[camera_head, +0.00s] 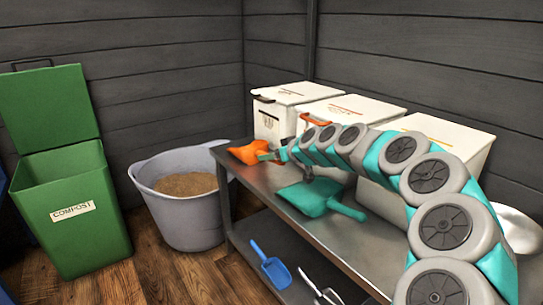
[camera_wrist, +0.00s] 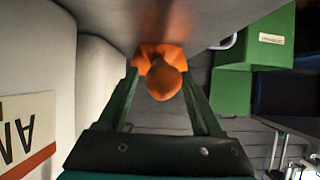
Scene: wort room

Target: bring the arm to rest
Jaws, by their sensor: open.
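My arm reaches from the lower right across the metal bench, curving down to my gripper (camera_head: 270,156) near the bench's far left end. An orange scoop (camera_head: 249,152) lies on the bench just beyond the gripper. In the wrist view my gripper (camera_wrist: 161,82) is open, with a dark green finger on each side. The orange scoop (camera_wrist: 160,58) shows between and beyond the fingertips, its rounded end towards me. I cannot tell whether the fingers touch it.
A teal scoop (camera_head: 309,197) lies on the bench (camera_head: 347,241) beneath my arm. White lidded bins (camera_head: 279,118) stand behind. A blue scoop (camera_head: 270,264) is on the lower shelf. A grey tub (camera_head: 179,208) and green compost bin (camera_head: 75,218) stand left.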

